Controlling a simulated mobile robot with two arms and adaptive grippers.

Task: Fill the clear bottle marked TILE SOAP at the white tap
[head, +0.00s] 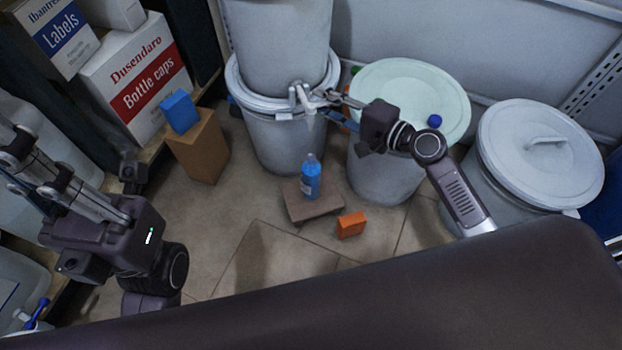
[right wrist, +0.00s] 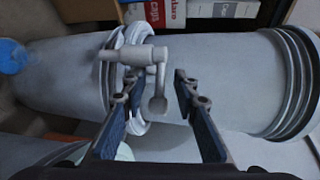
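The bottle (head: 311,178) stands upright on a low brown block (head: 318,208) in front of the stacked drums. It looks blue up to its shoulder; its pale label is too small to read. The white tap (head: 302,97) sticks out near the lower drum's rim, above the bottle. In the right wrist view the tap (right wrist: 130,54) has a lever (right wrist: 159,88) between my right gripper's fingers (right wrist: 157,82). They are open, with gaps on both sides. My right gripper (head: 325,103) is beside the tap in the head view. My left gripper (head: 35,175) is at the far left, its fingers unclear.
An orange box (head: 351,225) lies right of the block. A cardboard box (head: 198,147) with a blue box (head: 180,112) on it stands to the left. Lidded drums (head: 410,100) and (head: 540,155) stand right. The floor left of the block is clear.

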